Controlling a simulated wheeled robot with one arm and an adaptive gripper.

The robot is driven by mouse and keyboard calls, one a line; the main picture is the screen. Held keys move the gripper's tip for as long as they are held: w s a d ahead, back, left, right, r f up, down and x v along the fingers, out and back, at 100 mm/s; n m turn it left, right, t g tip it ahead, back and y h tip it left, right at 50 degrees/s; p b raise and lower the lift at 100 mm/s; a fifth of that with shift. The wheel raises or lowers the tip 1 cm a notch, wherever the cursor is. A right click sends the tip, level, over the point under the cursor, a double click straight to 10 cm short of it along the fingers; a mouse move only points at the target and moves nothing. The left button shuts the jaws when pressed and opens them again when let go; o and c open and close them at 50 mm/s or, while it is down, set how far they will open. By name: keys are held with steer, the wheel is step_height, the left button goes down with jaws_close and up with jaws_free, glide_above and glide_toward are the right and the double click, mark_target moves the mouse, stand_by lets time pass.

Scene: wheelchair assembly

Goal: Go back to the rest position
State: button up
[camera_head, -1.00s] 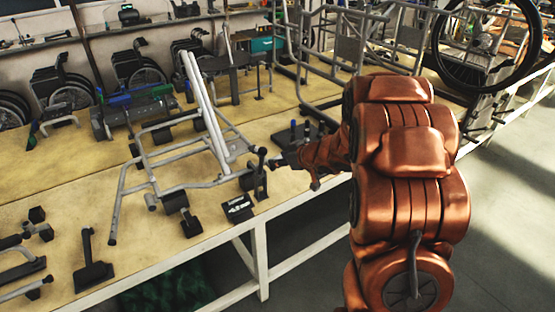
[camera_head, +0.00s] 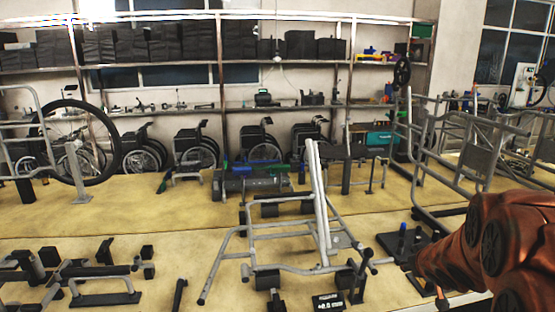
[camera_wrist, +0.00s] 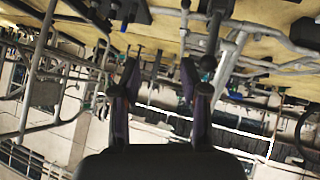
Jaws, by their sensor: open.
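My gripper (camera_wrist: 160,80) shows in the wrist view with its dark fingers apart and nothing between them. In the head view my copper arm comes in at the lower right, reaching over the front edge of the workbench (camera_head: 170,212); my gripper is hard to make out there. The grey tubular wheelchair frame (camera_head: 240,257) rests on fixtures on the bench, left of my arm and apart from its copper links. Two pale bars (camera_head: 319,190) rise steeply from it. The wrist view looks tilted, with the bench along its top.
A dark fixture plate with blue-tipped posts (camera_head: 402,240) lies close to my arm. A small black display box (camera_head: 328,302) sits at the bench front. Metal frames stand at the right, a large wheel (camera_head: 112,150) at the left. Folded wheelchairs (camera_head: 195,148) line the back.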

steer(key=s+a+r+m+g+h, duration=0.1)
steer(key=s+g, duration=0.1)
steer(key=s, duration=0.6)
steer(key=s+a+r+m+g+h, duration=0.1)
steer(key=s+a+m+g, duration=0.15)
steer(key=s, duration=0.45)
steer(key=s+a+g+y, duration=0.1)
steer(key=s+a+g, duration=0.1)
steer(key=s+a, duration=0.3)
steer(key=s+a+n+g+y, duration=0.1)
steer(key=s+a, duration=0.4)
steer(key=s, duration=0.6)
steer(key=s+a+f+g+y, duration=0.1)
steer(key=s+a+g, duration=0.3)
steer(key=s, duration=0.4)
steer(key=shift+s+a+n+y, duration=0.35)
steer(key=shift+a+y, duration=0.15)
steer(key=shift+a, duration=0.1)
